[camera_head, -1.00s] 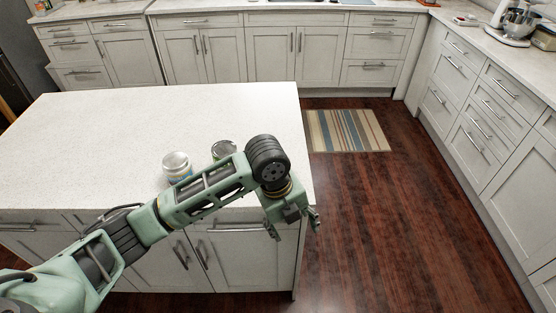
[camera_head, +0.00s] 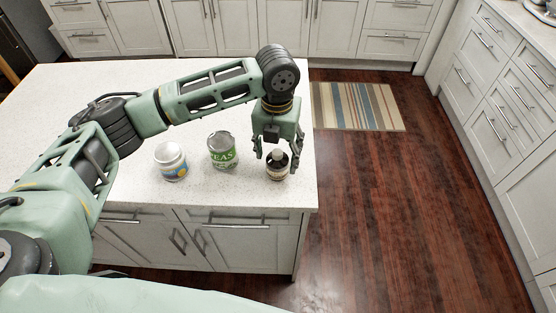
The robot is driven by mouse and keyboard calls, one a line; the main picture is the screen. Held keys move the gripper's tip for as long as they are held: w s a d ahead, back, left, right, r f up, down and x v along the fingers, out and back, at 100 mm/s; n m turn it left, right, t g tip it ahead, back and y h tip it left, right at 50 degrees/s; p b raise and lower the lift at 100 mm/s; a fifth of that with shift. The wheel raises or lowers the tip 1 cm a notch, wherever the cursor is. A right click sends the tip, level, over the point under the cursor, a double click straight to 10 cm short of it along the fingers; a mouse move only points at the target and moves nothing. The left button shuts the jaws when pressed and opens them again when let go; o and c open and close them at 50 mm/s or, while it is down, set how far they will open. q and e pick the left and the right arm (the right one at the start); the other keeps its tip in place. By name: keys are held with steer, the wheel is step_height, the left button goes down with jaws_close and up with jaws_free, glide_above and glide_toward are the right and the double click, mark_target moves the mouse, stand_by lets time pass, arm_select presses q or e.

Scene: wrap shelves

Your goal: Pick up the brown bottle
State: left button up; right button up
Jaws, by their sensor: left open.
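My right gripper is not in view.
A green can of peas (camera_head: 222,150) stands left of the bottle. A white jar (camera_head: 171,161) with a blue and yellow label stands further left. The island top (camera_head: 210,195) ends close in front of them. A striped rug (camera_head: 357,106) lies on the wooden floor.

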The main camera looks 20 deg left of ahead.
mark_target(276, 165)
arm_select(q)
steer(key=f, duration=0.2)
steer(key=f+p, duration=0.1)
steer(key=f, duration=0.1)
steer(key=shift+s+a+f+p, duration=0.1)
steer(key=shift+a+f+p, duration=0.1)
steer(key=shift+f+p, duration=0.1)
steer(key=shift+f, duration=0.15)
steer(key=c, duration=1.3)
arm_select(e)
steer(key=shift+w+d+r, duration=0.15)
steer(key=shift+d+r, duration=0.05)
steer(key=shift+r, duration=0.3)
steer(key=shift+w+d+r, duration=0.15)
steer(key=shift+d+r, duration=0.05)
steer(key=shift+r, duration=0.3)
